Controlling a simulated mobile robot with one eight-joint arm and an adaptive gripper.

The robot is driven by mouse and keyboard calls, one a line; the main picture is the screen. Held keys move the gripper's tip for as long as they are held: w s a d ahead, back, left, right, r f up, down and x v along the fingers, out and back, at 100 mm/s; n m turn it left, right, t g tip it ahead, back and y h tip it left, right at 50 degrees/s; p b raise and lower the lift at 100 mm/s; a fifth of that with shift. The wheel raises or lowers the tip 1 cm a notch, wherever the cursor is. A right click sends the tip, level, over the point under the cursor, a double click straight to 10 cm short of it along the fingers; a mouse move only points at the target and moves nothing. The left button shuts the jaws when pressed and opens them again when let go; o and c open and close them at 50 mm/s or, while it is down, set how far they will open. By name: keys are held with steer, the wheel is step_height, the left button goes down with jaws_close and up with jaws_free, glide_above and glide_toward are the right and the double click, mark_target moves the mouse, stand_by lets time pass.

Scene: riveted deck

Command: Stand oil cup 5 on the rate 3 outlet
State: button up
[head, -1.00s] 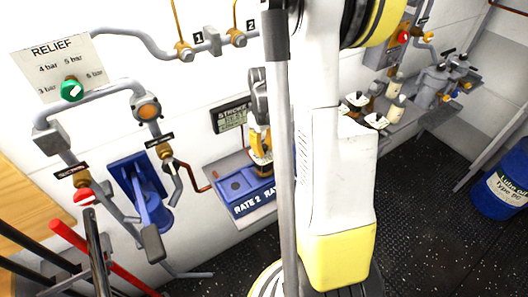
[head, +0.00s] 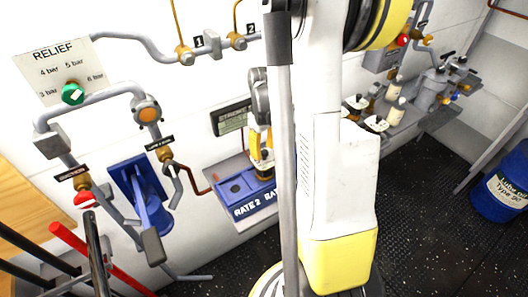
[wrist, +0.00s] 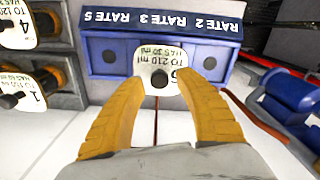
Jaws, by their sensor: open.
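Oil cup 5 (wrist: 157,60) shows in the wrist view as a white tag with a dark knob, between my fingers. It is upright over the middle of the blue outlet block (wrist: 128,68), in line with the RATE 3 label, and covers that outlet. Its foot is hidden, so I cannot see the seating. My gripper (wrist: 158,92) is open, with one yellow finger on each side of the cup. In the head view my gripper (head: 262,155) is at the blue block (head: 235,187), partly behind my arm.
Holes on either side of the cup, under RATE 5 (wrist: 107,57) and RATE 2 (wrist: 210,62), are empty. Cups tagged 4 (wrist: 17,25) and 1 (wrist: 15,88) stand in a rack at the left. A blue hand pump (head: 150,200) and copper pipe (head: 193,182) are close to the block.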

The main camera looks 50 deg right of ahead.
step_height(320, 180, up, 10)
steer(key=p, duration=0.2)
steer(key=s+a+r+t, duration=0.2)
steer(key=a+r, duration=0.1)
steer(key=a, duration=0.5)
steer(key=s+a+r+t, duration=0.1)
steer(key=a+r+t, duration=0.1)
steer(key=a, duration=0.7)
steer(key=s+a+r+t, duration=0.2)
steer(key=a+r+t, duration=0.1)
steer(key=a, duration=0.5)
steer(key=shift+s+a+r, duration=0.3)
steer(key=shift+r, duration=0.4)
